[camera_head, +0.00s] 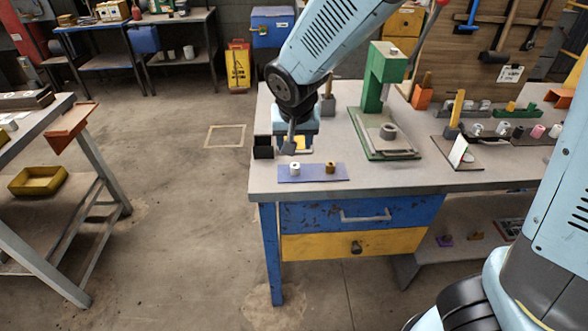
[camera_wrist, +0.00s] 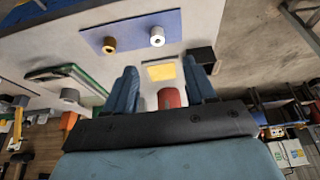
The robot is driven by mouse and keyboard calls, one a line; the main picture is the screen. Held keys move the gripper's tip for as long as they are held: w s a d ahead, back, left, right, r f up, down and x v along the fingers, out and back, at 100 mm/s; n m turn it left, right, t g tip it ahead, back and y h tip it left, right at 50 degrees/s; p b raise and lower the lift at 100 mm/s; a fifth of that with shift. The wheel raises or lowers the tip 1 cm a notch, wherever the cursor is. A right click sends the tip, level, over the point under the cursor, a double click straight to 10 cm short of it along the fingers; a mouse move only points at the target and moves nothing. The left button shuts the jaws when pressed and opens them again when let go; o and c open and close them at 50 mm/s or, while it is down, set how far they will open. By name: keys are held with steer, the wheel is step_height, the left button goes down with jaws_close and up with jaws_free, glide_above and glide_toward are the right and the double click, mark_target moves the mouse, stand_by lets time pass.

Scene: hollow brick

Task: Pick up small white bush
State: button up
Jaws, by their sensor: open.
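The small white bush (camera_head: 294,168) stands upright on a flat blue-violet mat (camera_head: 318,174) near the front left corner of the workbench. It also shows in the wrist view (camera_wrist: 157,37), with a dark hole in its top. A similar brass-coloured bush (camera_head: 330,168) stands to its right on the mat. My gripper (camera_head: 290,147) is above the bench, just behind the white bush and apart from it. In the wrist view, its two blue fingers (camera_wrist: 160,67) are spread with nothing held, and the bush lies beyond their tips.
A black open box (camera_head: 263,147) stands at the bench's left edge, close to my gripper. A yellow pad (camera_wrist: 161,71) lies beneath the fingers. A green press (camera_head: 383,80) stands farther right. The bench surface right of the mat is mostly clear.

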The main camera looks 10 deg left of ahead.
glide_toward(295, 174)
steer(key=shift+w+a+f, duration=0.2)
steer(key=shift+w+f, duration=0.1)
steer(key=shift+w, duration=0.15)
steer(key=shift+w+a+f, duration=0.25)
steer(key=shift+w+f, duration=0.1)
steer(key=shift+w, duration=0.1)
steer(key=shift+w+d+x, duration=0.1)
steer(key=shift+d+x, duration=0.05)
steer(key=shift+x, duration=0.6)
steer(key=shift+w+d+x, duration=0.1)
steer(key=shift+w+x, duration=0.05)
steer(key=shift+x, duration=1.65)
steer(key=shift+a, duration=0.1)
jaws_close()
